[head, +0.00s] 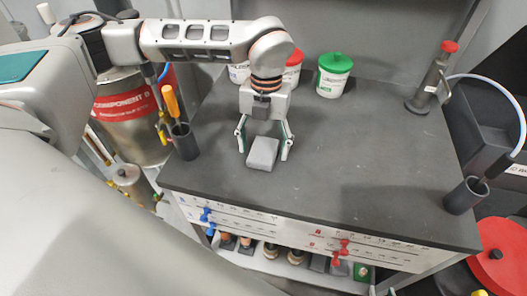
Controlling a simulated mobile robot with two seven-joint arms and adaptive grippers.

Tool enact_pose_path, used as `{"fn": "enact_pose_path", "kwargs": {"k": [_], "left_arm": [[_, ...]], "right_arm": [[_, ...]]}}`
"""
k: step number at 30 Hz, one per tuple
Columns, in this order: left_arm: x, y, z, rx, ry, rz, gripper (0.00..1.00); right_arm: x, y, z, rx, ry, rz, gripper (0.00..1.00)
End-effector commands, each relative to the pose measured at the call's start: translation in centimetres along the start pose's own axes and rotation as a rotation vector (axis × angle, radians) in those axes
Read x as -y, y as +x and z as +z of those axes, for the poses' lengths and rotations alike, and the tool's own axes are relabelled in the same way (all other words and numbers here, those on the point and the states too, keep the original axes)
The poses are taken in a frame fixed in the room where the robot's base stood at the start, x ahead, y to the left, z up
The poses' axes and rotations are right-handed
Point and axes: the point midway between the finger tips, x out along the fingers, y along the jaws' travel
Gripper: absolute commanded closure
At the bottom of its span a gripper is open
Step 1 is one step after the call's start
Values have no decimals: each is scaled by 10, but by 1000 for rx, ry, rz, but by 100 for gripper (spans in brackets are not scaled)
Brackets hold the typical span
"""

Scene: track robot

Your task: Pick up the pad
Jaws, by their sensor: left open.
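The pad (262,154) is a small grey block on the dark grey bench top (350,190), left of its middle. My left gripper (264,149) comes down over the pad from behind. Its jaws are open, with one finger to the left of the pad and one to the right. A gap shows between the left finger and the pad; whether the right finger touches it I cannot tell. My right gripper is not in view.
A white tub with a green lid (333,75) and a red-lidded tub (293,70) stand at the back. A dark holder with an orange-handled tool (171,102) is at the left edge. A red-capped cylinder (432,80) stands back right. The bench's middle right is clear.

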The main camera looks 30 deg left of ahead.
Motion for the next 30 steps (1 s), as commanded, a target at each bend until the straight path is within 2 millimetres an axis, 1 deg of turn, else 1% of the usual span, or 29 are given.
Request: {"fn": "enact_pose_path", "kwargs": {"k": [2, 8, 9, 11, 12, 23, 26, 30], "left_arm": [[0, 3, 0, 0, 0, 0, 34], [0, 3, 0, 1, 0, 0, 34], [0, 3, 0, 1, 0, 0, 45], [0, 3, 0, 0, 0, 0, 60], [0, 3, 0, 0, 0, 0, 66], [0, 2, 0, 1, 0, -1, 66], [0, -2, 0, 1, 0, -1, 66], [1, -14, -1, 3, 0, -2, 66]], "right_arm": [[0, 0, -2, -4, 0, 1, 73], [-1, 0, -4, -8, 0, 2, 73], [-1, 0, -4, -8, 0, 2, 73], [-1, 0, -4, -8, 0, 2, 73], [-1, 0, -4, -7, 0, 2, 73], [-1, 1, 0, 0, 0, 1, 73], [-1, 1, 0, 1, 0, 1, 73], [-1, 0, 0, 0, 0, 1, 73]]}}
